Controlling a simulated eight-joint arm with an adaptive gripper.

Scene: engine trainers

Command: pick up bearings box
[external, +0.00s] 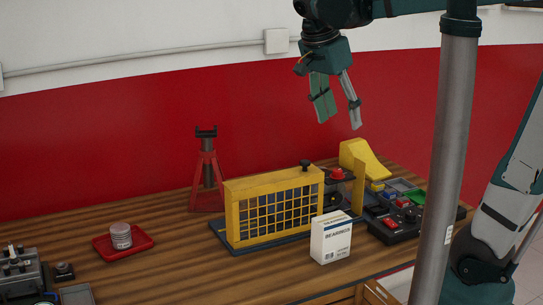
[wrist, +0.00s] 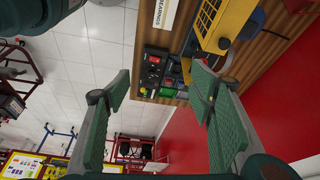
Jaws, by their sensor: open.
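The bearings box (external: 331,237) is a small white carton with dark lettering. It stands upright on the wooden table near its front edge, in front of the yellow cage in the external view. In the wrist view only part of the box (wrist: 166,12) shows, at the top edge. My gripper (external: 339,124) is open and empty, high above the table, up and behind the box in the external view. Its two green fingers (wrist: 160,100) are spread apart in the wrist view, with nothing between them.
The yellow mesh cage (external: 275,208) stands right behind the box. A control panel (external: 395,220) with buttons and a yellow wedge (external: 363,160) are to its right. A red jack stand (external: 207,170) and red tray (external: 104,249) are left. Bare tabletop (external: 215,275) lies left of the box.

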